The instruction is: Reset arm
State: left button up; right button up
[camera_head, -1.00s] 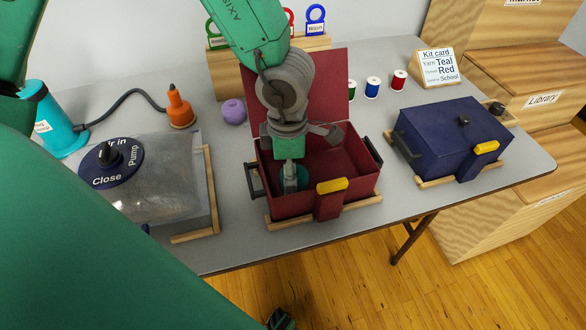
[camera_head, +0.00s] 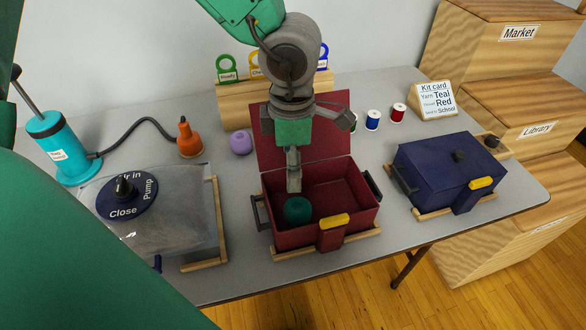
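My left gripper (camera_head: 294,184) hangs over the open red box (camera_head: 350,212), pointing down. Its fingers are seen nearly edge-on, so I cannot tell their gap. A teal yarn ball (camera_head: 298,210) lies inside the box, just below the fingertips, and looks apart from them. The box lid (camera_head: 330,140) stands raised at the back, partly hidden by my gripper. My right gripper is not in view.
A closed navy box (camera_head: 440,170) stands right. A clear bag with a valve (camera_head: 127,195) and a teal pump (camera_head: 62,145) are left. A purple yarn ball (camera_head: 241,143), spools (camera_head: 373,120) and kit card (camera_head: 436,98) sit behind. Wooden shelves (camera_head: 510,80) rise right.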

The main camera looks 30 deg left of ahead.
pick_arm(q)
jog(key=shift+d+r, duration=0.2)
jog(key=shift+d, duration=0.35)
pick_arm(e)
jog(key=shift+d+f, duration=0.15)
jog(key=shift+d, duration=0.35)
